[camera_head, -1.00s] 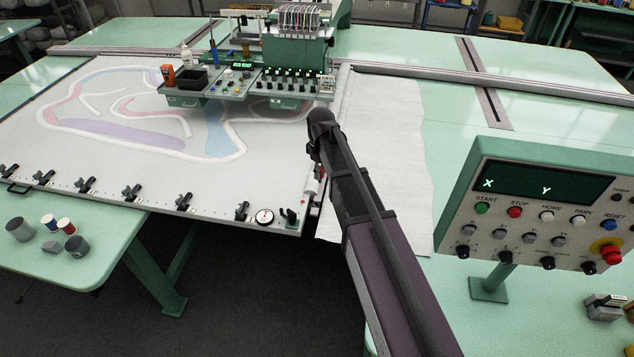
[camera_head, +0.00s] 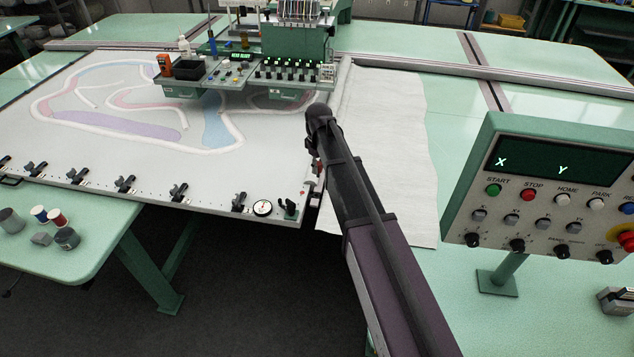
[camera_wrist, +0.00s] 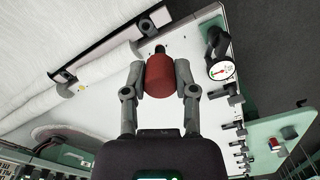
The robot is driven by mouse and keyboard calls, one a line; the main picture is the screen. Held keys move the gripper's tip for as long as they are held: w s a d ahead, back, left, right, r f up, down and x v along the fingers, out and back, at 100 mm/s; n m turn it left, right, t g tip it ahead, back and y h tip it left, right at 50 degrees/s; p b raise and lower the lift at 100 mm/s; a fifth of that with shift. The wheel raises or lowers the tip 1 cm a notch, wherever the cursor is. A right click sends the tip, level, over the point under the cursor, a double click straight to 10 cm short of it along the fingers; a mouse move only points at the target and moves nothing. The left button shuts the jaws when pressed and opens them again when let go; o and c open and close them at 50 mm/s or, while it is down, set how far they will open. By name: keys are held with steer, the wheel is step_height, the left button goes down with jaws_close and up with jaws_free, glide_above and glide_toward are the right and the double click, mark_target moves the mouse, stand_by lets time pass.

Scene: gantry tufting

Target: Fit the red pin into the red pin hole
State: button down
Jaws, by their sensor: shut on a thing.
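The red pin (camera_wrist: 160,75) shows in the wrist view as a thick red cylinder with a dark narrow end pointing away from me. My gripper (camera_wrist: 160,78) is shut on it, one finger on each side. The pin is over the front corner of the white tufting frame (camera_wrist: 120,122); its height above it is unclear. In the head view my gripper is mostly hidden behind my arm, near the right edge of the white frame (camera_head: 150,165), with a bit of red beside it. I cannot make out the red pin hole in either view.
A round dial gauge (camera_head: 263,207) and a small lever (camera_head: 290,207) stand at the frame's front right corner. Black clamps (camera_head: 180,192) line its front edge. White fabric (camera_head: 385,150) lies to the right, and a control panel (camera_head: 555,190) stands farther right.

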steer(key=b, duration=0.6)
glide_toward(317, 190)
steer(key=s, duration=0.1)
steer(key=s+r, duration=0.1)
steer(key=shift+s+a+m, duration=0.1)
steer(key=shift+s+m, duration=0.2)
steer(key=shift+m, duration=0.1)
steer(key=shift+f, duration=0.2)
steer(key=shift+f+b, duration=2.35)
steer(key=shift+b, duration=0.25)
steer(key=shift+f+b, duration=1.7)
steer(key=shift+f, duration=0.05)
steer(key=shift+c, duration=1.6)
jaws_free()
steer(key=shift+r, duration=0.1)
